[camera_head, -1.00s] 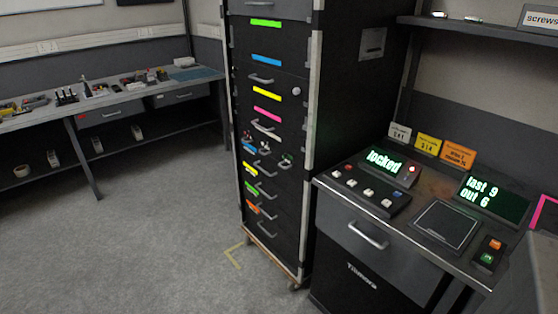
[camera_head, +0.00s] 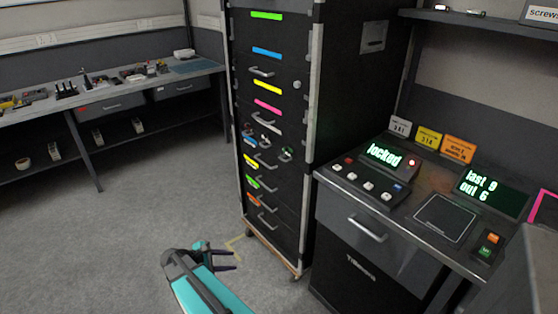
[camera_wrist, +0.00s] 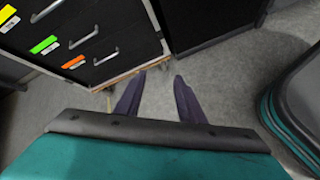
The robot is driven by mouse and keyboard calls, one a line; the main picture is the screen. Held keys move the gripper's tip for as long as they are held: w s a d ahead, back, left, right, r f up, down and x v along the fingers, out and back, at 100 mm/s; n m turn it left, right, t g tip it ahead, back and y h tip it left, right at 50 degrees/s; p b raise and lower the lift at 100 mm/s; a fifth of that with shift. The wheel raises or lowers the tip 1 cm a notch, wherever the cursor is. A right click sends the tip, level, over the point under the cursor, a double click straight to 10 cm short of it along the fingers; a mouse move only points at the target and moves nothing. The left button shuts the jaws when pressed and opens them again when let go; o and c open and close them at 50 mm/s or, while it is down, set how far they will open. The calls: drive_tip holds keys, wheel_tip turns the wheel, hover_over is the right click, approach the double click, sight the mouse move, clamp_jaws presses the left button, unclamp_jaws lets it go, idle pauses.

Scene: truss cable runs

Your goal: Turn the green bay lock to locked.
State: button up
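The dark rack (camera_head: 312,120) stands mid-picture in the head view. It has a green strip (camera_head: 266,16) at its top and a smaller green label (camera_head: 253,182) on a low drawer, which also shows in the wrist view (camera_wrist: 44,44). Small round fittings (camera_head: 286,154) sit in a row at mid-height; which is the green bay lock, and how it is turned, I cannot tell. My gripper (camera_head: 236,259) is low in front of the rack's foot. In the wrist view its two dark fingers (camera_wrist: 159,77) are apart with only floor between them.
A counter (camera_head: 330,178) at right holds a screen reading "locked" (camera_head: 390,157), a button panel (camera_head: 368,186) and another screen (camera_head: 490,193). A bench (camera_head: 130,98) with tools stands at left. The grey floor (camera_head: 110,240) between is clear.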

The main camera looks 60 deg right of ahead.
drive_tip(key=w+d+r+n+h, duration=0.1)
drive_tip(key=w+d+r+h, duration=0.1)
drive_tip(key=d+r, duration=0.6)
drive_tip(key=w+d+r+n+h, duration=0.1)
drive_tip(key=w+d+r+h, duration=0.15)
drive_tip(key=d+r, duration=0.55)
drive_tip(key=n+g+h, duration=0.2)
drive_tip(key=h, duration=0.1)
approach(284, 150)
drive_tip(key=w+v, duration=0.1)
drive_tip(key=v, duration=0.5)
drive_tip(key=shift+s+d+f+p, duration=0.15)
drive_tip(key=shift+s+p, duration=0.1)
drive_tip(key=shift+p, duration=0.05)
drive_tip(key=p+x, duration=0.2)
drive_tip(key=x, duration=1.1)
drive_tip(key=shift+s+d, duration=0.2)
drive_tip(key=shift+d, duration=0.2)
clamp_jaws()
drive_tip(key=shift+a+m, duration=0.1)
drive_tip(key=shift+m, duration=0.2)
